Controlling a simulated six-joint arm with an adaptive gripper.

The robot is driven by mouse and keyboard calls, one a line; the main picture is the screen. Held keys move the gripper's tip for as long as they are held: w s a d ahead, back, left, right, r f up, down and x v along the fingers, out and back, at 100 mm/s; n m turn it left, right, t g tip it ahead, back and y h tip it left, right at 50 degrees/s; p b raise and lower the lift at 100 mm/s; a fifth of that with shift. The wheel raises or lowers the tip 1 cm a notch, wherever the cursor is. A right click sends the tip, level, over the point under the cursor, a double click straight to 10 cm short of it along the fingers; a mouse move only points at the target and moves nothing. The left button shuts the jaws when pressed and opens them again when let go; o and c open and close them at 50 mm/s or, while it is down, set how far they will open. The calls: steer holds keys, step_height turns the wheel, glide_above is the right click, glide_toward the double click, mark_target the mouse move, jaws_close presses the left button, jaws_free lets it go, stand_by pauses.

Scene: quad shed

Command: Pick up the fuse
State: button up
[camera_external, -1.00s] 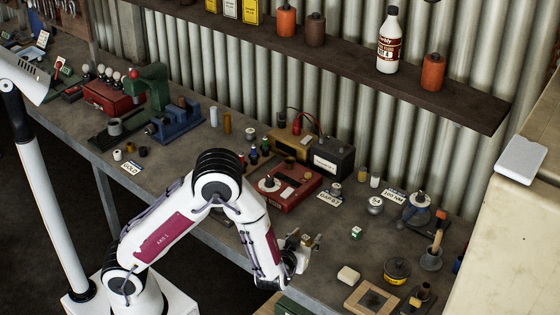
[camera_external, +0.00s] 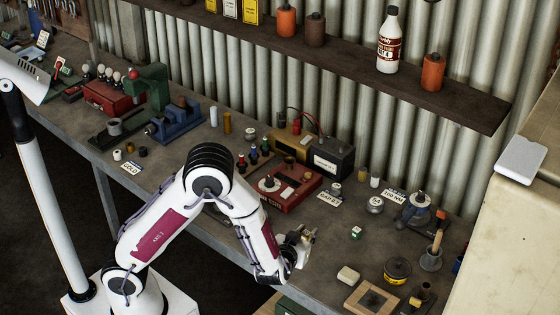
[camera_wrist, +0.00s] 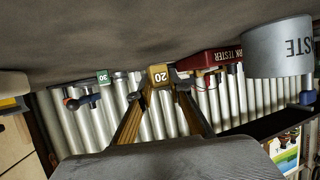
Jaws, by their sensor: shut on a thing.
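A yellow cube-shaped fuse marked 20 (camera_wrist: 158,76) is between the fingertips of my gripper (camera_wrist: 157,88) in the wrist view. The fingers are shut on it, and it appears lifted clear of the bench. In the outside view my gripper (camera_external: 300,238) is above the front part of the bench, and the fuse there is too small to make out for sure. A green fuse marked 30 (camera_wrist: 102,77) shows left of the held one in the wrist view. In the outside view the green fuse (camera_external: 356,232) sits alone on the bench.
A grey waste bin (camera_wrist: 280,48) and a red tester (camera_wrist: 212,59) show in the wrist view. On the bench (camera_external: 322,268) are a pale block (camera_external: 348,274), a yellow-black tin (camera_external: 397,269) and a wooden frame (camera_external: 372,300). Bare bench surrounds the green fuse.

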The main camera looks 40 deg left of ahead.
mark_target(307, 232)
steer(key=shift+r, duration=3.95)
steer(key=shift+d+f, duration=0.1)
